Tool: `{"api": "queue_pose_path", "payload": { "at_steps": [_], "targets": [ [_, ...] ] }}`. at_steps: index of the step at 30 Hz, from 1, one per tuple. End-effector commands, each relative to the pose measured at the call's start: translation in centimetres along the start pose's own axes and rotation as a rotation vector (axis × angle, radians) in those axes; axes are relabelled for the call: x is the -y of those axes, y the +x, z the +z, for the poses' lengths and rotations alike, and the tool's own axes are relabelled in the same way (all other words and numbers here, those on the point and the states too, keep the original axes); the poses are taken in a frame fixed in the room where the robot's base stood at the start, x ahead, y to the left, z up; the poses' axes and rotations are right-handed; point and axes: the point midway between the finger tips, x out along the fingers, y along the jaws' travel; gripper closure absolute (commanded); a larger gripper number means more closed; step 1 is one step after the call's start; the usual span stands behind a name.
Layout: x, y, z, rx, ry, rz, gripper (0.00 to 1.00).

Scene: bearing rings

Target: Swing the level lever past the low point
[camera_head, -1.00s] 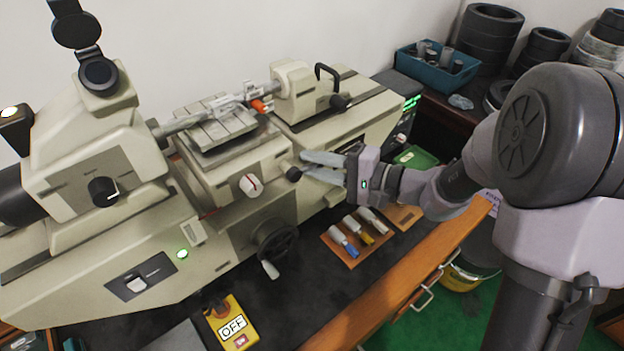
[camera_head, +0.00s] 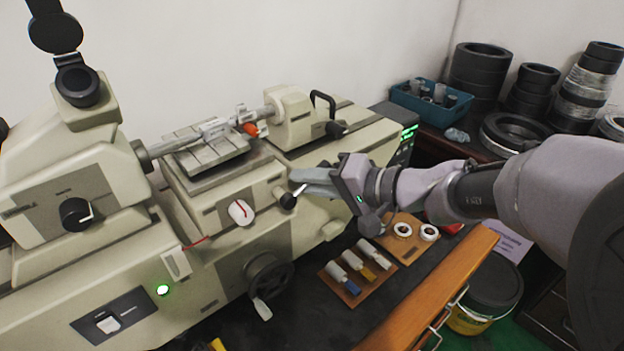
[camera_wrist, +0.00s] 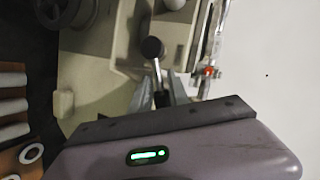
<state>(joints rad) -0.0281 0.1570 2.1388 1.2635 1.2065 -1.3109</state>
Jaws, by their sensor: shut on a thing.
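The level lever (camera_head: 289,201) is a thin metal rod with a black ball knob on the front of the grey-beige measuring machine (camera_head: 215,200).
A white knob with a red mark (camera_head: 240,212) sits left of the lever, and a handwheel (camera_head: 268,277) below it. A wooden tray of small tools (camera_head: 345,290) and a board with two white rings (camera_head: 408,250) lie on the bench. A blue bin (camera_head: 425,105) stands behind.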

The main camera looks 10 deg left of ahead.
Motion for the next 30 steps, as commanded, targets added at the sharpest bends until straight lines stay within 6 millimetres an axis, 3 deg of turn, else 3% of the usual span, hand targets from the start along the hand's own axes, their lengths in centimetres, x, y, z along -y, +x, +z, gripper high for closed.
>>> {"api": "queue_pose_path", "payload": {
  "at_steps": [10, 11, 13, 23, 26, 30],
  "targets": [
    [0.2, 0.0, 0.0, 0.0, -0.002, -0.002, 1.0],
    [0.2, 0.0, 0.0, 0.0, -0.002, -0.002, 0.73],
    [0.1, 0.0, 0.0, 0.0, -0.002, -0.002, 0.63],
    [0.1, -0.3, 0.0, -0.001, -0.002, 0.0, 0.63],
    [0.2, -1.5, -0.1, -0.003, -0.002, 0.0, 0.63],
    [0.3, -5.0, -0.2, -0.006, -0.001, 0.001, 0.63]
  ]
}}
